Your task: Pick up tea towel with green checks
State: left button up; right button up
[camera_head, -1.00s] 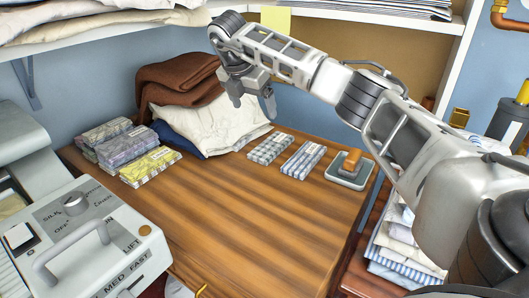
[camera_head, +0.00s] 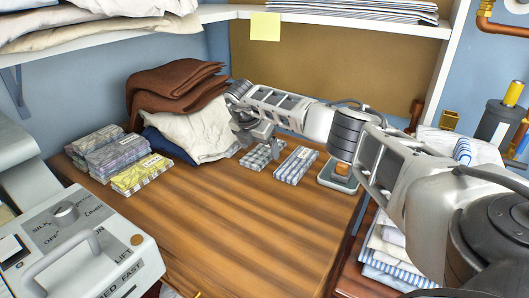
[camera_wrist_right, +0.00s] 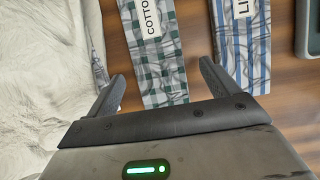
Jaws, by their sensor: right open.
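The tea towel with green checks (camera_head: 257,158) lies folded flat on the wooden table, left of a blue-striped folded towel (camera_head: 295,166). In the right wrist view the green-checked towel (camera_wrist_right: 158,62) has a label reading "COTTO…", cut off by the frame edge. My right gripper (camera_head: 258,140) is over this towel. In the wrist view its fingers are apart, with the towel's near end between them and nothing gripped. In the head view the gripper partly hides the towel. My left gripper is out of view.
White cloth (camera_head: 200,130) and brown fabric (camera_head: 172,85) lie left of the towel. A stamp on a grey pad (camera_head: 338,176) stands right. The ironer's control box (camera_head: 80,245) is front left. The table's front is clear.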

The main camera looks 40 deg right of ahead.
jog(key=shift+x, duration=0.8)
jog(key=c, duration=1.1)
jog(key=shift+o, duration=0.2)
jog(key=shift+r, duration=0.1)
jog(key=shift+r, duration=0.6)
jog(key=s+a+r+b, duration=0.1)
jog(key=s+a+r, duration=0.6)
jog(key=s+r, duration=0.4)
jog(key=shift+s+r, duration=0.35)
jog(key=shift+s, duration=0.25)
